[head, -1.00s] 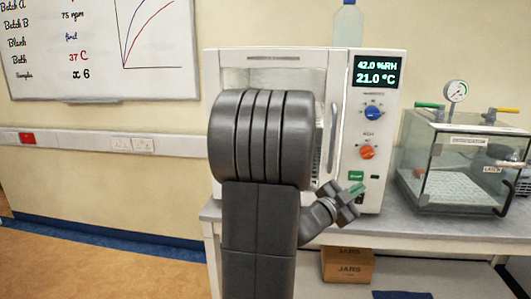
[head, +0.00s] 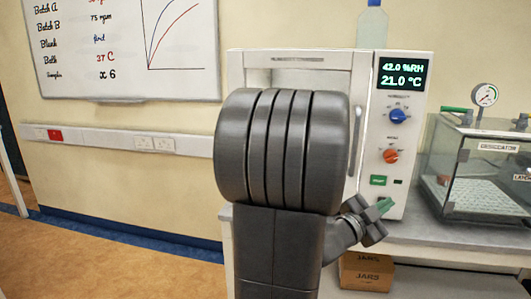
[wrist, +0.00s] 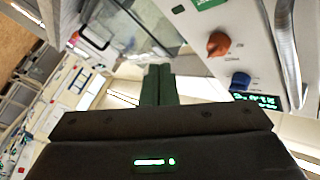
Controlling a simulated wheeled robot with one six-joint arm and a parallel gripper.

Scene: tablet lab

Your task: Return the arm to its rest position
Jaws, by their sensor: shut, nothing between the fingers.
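My arm stands folded in the middle of the head view, in front of the white humidity chamber. My gripper (head: 383,206) shows at the lower right of the arm, with green fingers near the chamber's front panel. In the wrist view my gripper (wrist: 158,72) has its two green fingers together, with nothing between them. The humidity chamber (head: 408,170) has a display reading 42.0 %RH and 21.0 °C. My arm hides most of its door.
A glass desiccator (head: 480,180) with a gauge stands on the bench to the right. A clear bottle (head: 372,28) stands on top of the chamber. A jars box (head: 366,272) sits below the bench. The floor (head: 110,265) at the left is clear.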

